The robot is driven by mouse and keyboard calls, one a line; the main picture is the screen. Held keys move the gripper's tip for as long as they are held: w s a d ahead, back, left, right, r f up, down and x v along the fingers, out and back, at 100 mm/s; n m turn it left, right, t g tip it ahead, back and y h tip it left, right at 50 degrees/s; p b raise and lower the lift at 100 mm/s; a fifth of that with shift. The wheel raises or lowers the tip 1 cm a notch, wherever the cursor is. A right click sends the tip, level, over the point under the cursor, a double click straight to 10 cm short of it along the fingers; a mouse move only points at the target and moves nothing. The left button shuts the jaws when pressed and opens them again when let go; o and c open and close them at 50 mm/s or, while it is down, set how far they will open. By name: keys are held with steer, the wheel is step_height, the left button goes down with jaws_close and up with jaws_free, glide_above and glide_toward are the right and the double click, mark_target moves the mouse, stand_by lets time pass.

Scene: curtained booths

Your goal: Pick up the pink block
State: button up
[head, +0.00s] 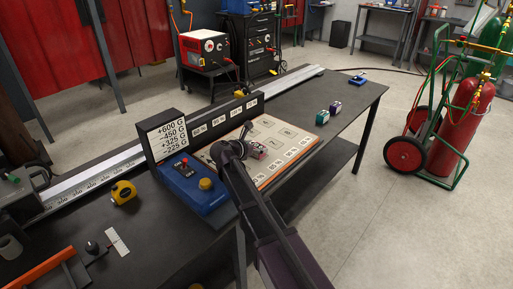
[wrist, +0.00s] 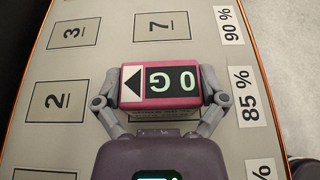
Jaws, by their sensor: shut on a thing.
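The pink block (wrist: 160,47) shows in the wrist view between the two grey fingers of my gripper (wrist: 160,95). Its top face carries a dark panel reading "0 G" and a white panel with a black triangle. The fingers touch its left and right ends, so my gripper is shut on it. In the head view my gripper (head: 243,150) is over the printed board (head: 217,150), and the block (head: 258,152) shows just right of it, partly hidden. I cannot tell whether the block touches the board.
A blue control box (head: 195,190) and a sign with gram values (head: 163,136) stand left of the board. Several small blocks, including a green one (head: 322,116), sit further back on the dark table (head: 350,100). A yellow tape measure (head: 123,192) lies at left.

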mark_target(257, 144)
steer(key=shift+r, duration=0.2)
step_height(257, 144, up, 3)
steer(key=p, duration=0.3)
steer(key=shift+r+p, duration=0.2)
steer(key=shift+p, duration=0.1)
steer(key=s, duration=0.5)
steer(key=s+a, duration=0.1)
steer(key=s, duration=0.4)
steer(key=s+a+r+p, duration=0.1)
steer(key=s, duration=0.5)
steer(key=shift+r, duration=0.1)
